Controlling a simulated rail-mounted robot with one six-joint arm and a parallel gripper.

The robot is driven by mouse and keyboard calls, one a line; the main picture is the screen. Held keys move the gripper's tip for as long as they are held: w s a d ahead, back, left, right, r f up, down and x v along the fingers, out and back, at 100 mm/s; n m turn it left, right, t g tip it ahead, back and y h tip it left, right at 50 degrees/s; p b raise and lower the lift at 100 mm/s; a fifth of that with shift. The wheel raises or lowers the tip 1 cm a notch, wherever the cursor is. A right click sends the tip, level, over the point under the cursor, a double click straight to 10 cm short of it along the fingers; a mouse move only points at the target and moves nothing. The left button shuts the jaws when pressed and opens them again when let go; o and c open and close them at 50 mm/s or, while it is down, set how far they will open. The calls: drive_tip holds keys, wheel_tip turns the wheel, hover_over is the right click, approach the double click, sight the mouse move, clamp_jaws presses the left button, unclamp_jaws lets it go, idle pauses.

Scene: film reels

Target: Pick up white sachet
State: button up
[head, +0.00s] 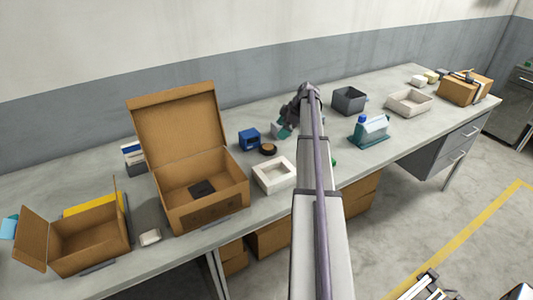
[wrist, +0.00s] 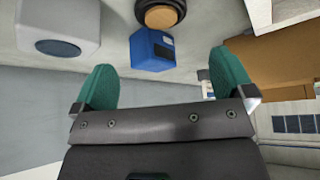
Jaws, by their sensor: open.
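A small pale, whitish packet (head: 149,237), which looks like the white sachet, lies on the bench between the two open cardboard boxes in the head view. I cannot make it out in the wrist view. My gripper (head: 284,129) is above the back middle of the bench, well to the right of the packet and beyond the larger box. In the wrist view my gripper (wrist: 164,82) shows its two green fingers wide apart, with nothing between them.
A large open carton (head: 205,185) and a smaller one (head: 90,238) flank the packet. A blue box (head: 249,139), a dark round reel (head: 268,149) and a white tray (head: 274,175) stand nearer my gripper. A grey bin (head: 349,100) is to the right.

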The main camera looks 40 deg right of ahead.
sight(268, 146)
drive_tip(key=b+x, duration=0.5)
drive_tip(key=x, duration=0.1)
drive_tip(key=shift+s, duration=0.15)
drive_tip(key=shift+r, duration=0.1)
drive_tip(key=b+x, duration=0.4)
drive_tip(key=x, duration=0.1)
drive_tip(key=shift+a, duration=0.1)
drive_tip(key=shift+r, duration=0.1)
drive_tip(key=c, duration=0.8)
